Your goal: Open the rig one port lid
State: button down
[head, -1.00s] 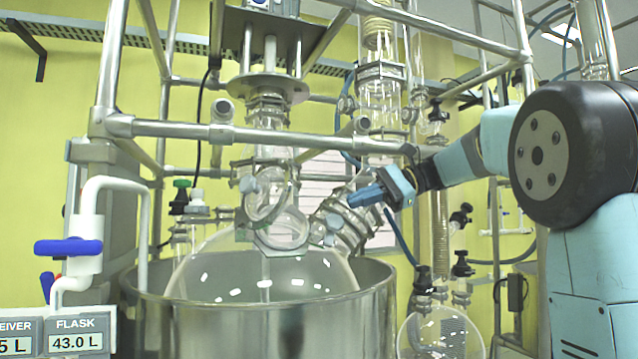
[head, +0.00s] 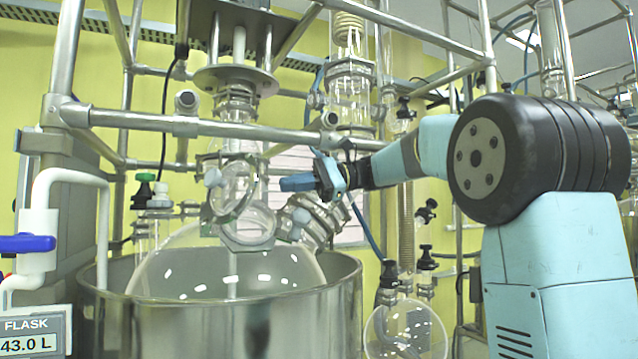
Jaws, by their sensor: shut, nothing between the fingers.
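The rig's large round glass flask (head: 190,275) sits in the steel vessel. Its front port (head: 247,225) is a short glass neck with a clamped rim. A round glass disc with a rim, which looks like the port lid (head: 234,188), stands steeply tilted above the port, with a pale knob (head: 213,178) at its left. It appears raised off the port mouth, though clear glass overlaps here. My gripper (head: 284,184) is shut and empty, fingers pointing left, to the right of the disc. A gap shows between them in the picture; depth is hard to judge.
The steel vessel (head: 330,300) surrounds the flask. A horizontal steel pipe (head: 215,128) crosses above the port. An angled glass neck (head: 312,222) lies just below my gripper. White pipework with a blue valve handle (head: 27,243) stands at left.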

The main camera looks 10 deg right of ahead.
jog(key=s+a, duration=0.1)
jog(key=s+a+r, duration=0.1)
jog(key=shift+s+a+r, duration=0.15)
jog(key=shift+s+a, duration=0.1)
jog(key=shift+a, duration=0.15)
